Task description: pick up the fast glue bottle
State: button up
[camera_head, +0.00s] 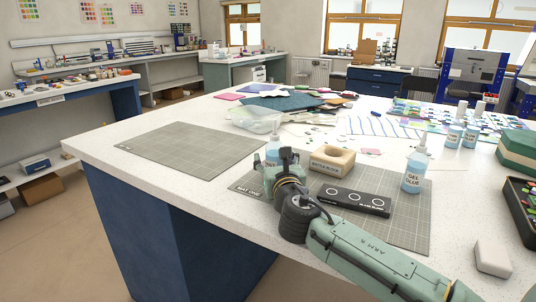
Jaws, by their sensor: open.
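A small pale-blue bottle (271,154) with a partly covered label stands at the mat's back edge, left of the wooden block. It looks like the fast glue bottle, but I cannot read its full label. My gripper (285,158) is open, right in front of and slightly right of this bottle, hiding part of it. I cannot tell whether the fingers touch it or reach around it. A taller bottle marked GEL GLUE (415,172) stands upright at the right of the mat.
A wooden bottle block (333,159) and a black block with round marks (353,199) sit on the grey grid mat (406,228) near my gripper. More bottles (454,134) stand at the back right. A white block (493,258) lies front right. Another mat (188,148) at left is bare.

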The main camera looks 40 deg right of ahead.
jog(key=shift+s+r, duration=0.1)
jog(key=shift+c, duration=0.5)
grip_shut()
dwell(0.3)
